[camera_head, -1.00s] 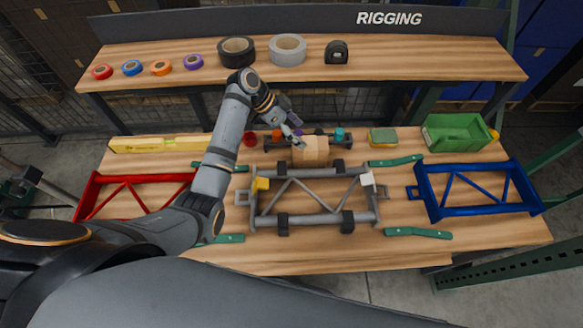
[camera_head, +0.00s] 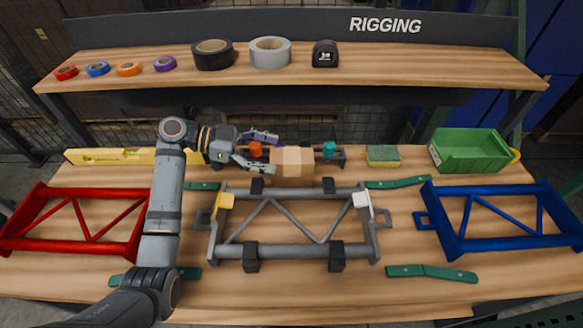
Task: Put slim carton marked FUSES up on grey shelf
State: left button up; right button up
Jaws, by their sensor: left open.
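I see no slim carton marked FUSES and no lettering on any box. A plain tan block (camera_head: 292,162) stands at the back middle of the bench, behind the grey frame. My left gripper (camera_head: 276,152) is open, with its fingers pointing right, close to the block's left side. Whether a finger touches the block I cannot tell. An orange-red piece (camera_head: 255,149) shows between the fingers. The raised shelf (camera_head: 330,88) has a wood top and a dark grey back board reading RIGGING. My right gripper is out of view.
The shelf holds tape rolls (camera_head: 270,52) and a tape measure (camera_head: 325,54); its right end is clear. The bench carries red (camera_head: 85,245), grey (camera_head: 290,251) and blue (camera_head: 500,245) frames, green straps, a yellow level (camera_head: 110,156), a sponge (camera_head: 382,155) and a green bin (camera_head: 468,152).

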aim_at(295, 155)
pick_arm(q)
jog(key=shift+d, duration=0.4)
jog(key=shift+f, duration=0.1)
jog(key=shift+d, duration=0.2)
jog(key=p+x, duration=0.1)
jog(key=x, duration=0.3)
jog(key=shift+w+d, duration=0.1)
jog(key=shift+d+f, duration=0.1)
jog(key=shift+d, duration=0.2)
jog(key=shift+a, duration=0.15)
jog(key=shift+c, duration=0.8)
jog(key=c, duration=1.5)
jog(key=shift+r, duration=0.3)
notch_tip(295, 155, up, 3)
jog(key=shift+f+b, duration=0.2)
jog(key=shift+b, duration=0.15)
jog(key=s+a+r, duration=0.4)
jog(key=s+r, duration=0.6)
jog(key=s, duration=0.3)
notch_tip(295, 155, up, 9)
jog(key=p, duration=0.8)
jog(key=shift+s, duration=0.15)
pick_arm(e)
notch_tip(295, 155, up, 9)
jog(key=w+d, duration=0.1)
